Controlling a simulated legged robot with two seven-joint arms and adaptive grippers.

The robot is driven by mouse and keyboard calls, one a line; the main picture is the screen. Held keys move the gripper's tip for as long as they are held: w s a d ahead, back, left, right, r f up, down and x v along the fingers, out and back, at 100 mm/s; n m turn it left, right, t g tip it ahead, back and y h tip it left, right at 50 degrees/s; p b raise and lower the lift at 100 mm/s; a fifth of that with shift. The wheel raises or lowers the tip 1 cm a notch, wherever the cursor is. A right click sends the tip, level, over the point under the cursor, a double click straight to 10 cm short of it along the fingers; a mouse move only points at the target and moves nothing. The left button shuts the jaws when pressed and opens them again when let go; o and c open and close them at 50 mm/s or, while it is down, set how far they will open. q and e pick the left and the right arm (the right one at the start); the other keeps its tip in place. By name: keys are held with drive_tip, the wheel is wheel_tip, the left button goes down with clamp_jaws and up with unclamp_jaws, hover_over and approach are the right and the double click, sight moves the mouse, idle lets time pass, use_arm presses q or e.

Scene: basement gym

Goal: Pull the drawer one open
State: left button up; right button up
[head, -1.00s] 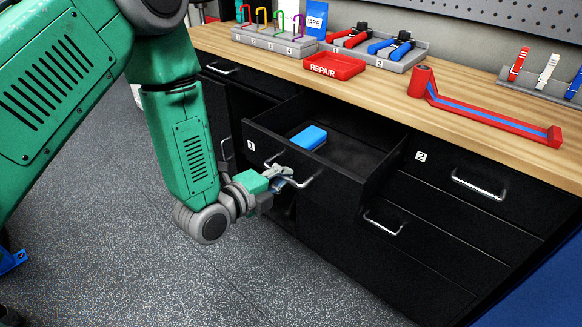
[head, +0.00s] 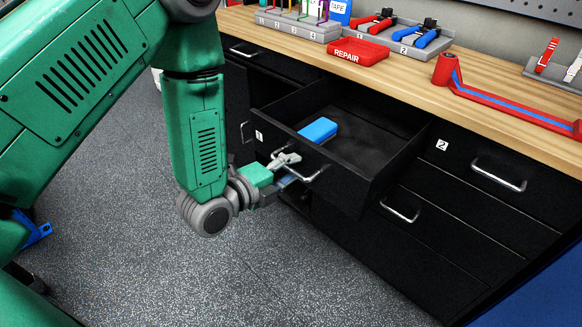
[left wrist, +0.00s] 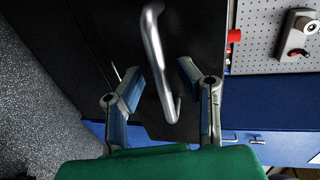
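Drawer one (head: 352,190), black with a white "1" label, stands well out from the cabinet at the middle of the head view. A blue box-like object (head: 318,130) lies inside it. Its silver bar handle (head: 314,175) is on the front; the handle (left wrist: 153,40) also shows in the left wrist view. My left gripper (head: 288,168) is at the handle. In the left wrist view its fingers (left wrist: 158,85) are apart, one on each side of the bar, with gaps showing. Firm contact cannot be seen. My right gripper is not in view.
The wooden worktop (head: 400,78) holds a red REPAIR tray (head: 358,51), tool holders and a red-and-blue long tool (head: 505,103). Drawer two (head: 480,180) is shut at the right. The speckled floor (head: 220,280) before the cabinet is clear.

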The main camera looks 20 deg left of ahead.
use_arm(q)
drive_tip(key=shift+r, duration=0.1)
drive_tip(key=v, duration=0.7)
drive_tip(key=shift+s, duration=0.2)
drive_tip(key=shift+a, duration=0.1)
drive_tip(key=s+a+f+n+g+y, duration=0.1)
drive_tip(key=s+f+n+g+y, duration=0.1)
drive_tip(key=s+f+n+g, duration=0.45)
drive_tip(key=s+a+f+n+g+y, duration=0.1)
drive_tip(key=s+f+n+y, duration=0.15)
drive_tip(key=f+n, duration=0.45)
drive_tip(key=s+a+f+n+g, duration=0.1)
drive_tip(key=s+f+n+g, duration=0.2)
drive_tip(key=s, duration=0.3)
drive_tip(key=s+a+f+n+g, duration=0.1)
drive_tip(key=s+f+n+g, duration=0.2)
drive_tip(key=s, duration=0.4)
drive_tip(key=shift+f+n+y, duration=0.45)
drive_tip(key=shift+f+n, duration=0.2)
drive_tip(key=shift+n, duration=0.3)
drive_tip(key=shift+g, duration=0.25)
